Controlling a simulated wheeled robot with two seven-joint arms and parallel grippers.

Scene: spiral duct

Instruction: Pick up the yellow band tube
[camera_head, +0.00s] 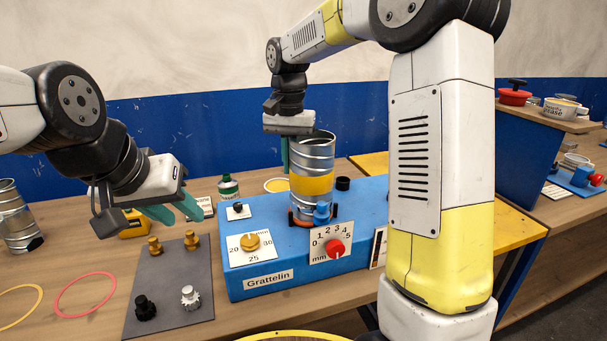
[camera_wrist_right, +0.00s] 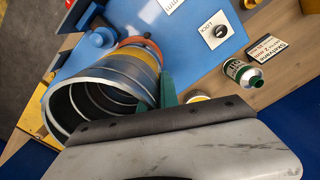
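The yellow band tube (camera_head: 312,184), a ribbed metal cylinder with a yellow stripe, stands upright on the blue Grattelin machine (camera_head: 268,258). In the right wrist view the tube (camera_wrist_right: 98,98) shows its open mouth. My right gripper (camera_head: 286,158) is at the tube's upper left rim, pointing down. Its green fingers (camera_wrist_right: 167,90) are beside the tube wall; whether they clamp the wall is hidden. My left gripper (camera_head: 182,212) is open and empty above the grey mat, left of the machine.
The grey mat (camera_head: 168,282) holds brass, black and white knobs. Another metal tube (camera_head: 18,218) stands at far left. Pink (camera_head: 84,294) and yellow rings lie on the table. A green-labelled can (camera_head: 228,187) stands behind the machine. My right arm covers the machine's right side.

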